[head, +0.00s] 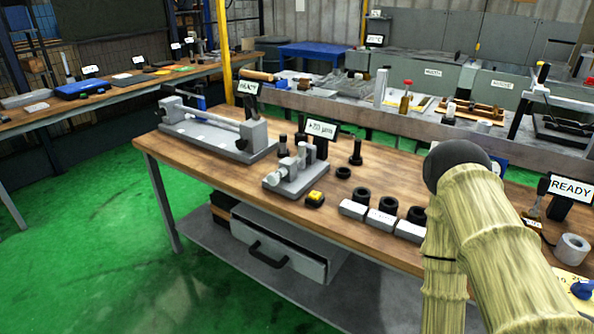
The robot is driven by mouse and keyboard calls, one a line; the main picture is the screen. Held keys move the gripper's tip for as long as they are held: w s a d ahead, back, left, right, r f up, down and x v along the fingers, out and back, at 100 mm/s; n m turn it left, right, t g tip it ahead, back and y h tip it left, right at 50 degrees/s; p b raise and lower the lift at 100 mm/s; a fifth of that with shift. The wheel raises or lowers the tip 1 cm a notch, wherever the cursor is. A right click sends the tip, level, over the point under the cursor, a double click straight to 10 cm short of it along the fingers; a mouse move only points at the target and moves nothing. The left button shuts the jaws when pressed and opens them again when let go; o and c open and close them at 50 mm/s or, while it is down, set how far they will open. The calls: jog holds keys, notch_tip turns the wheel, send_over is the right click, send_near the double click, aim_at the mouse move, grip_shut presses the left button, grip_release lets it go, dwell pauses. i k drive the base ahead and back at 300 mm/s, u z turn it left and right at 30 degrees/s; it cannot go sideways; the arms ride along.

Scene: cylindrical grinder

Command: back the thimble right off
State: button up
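A small grey bench gauge (297,178) stands on the wooden bench, left of my arm, with a grey block base. A short round knob (281,170) on its left side looks like the thimble, but it is too small to read its setting or gap. A small display (322,130) stands behind the gauge; its reading is not clear. My arm, in a straw-coloured cover with a dark rounded joint, rises at the right. My gripper is not in view, and nothing is seen touching the gauge.
A longer grey measuring bench (212,134) stands left. An open drawer (280,248) hangs below. The bench's front left is clear.

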aim_at(273, 179)
jog(key=u, duration=2.7)
jog(key=i, duration=2.15)
jog(key=z, duration=3.15)
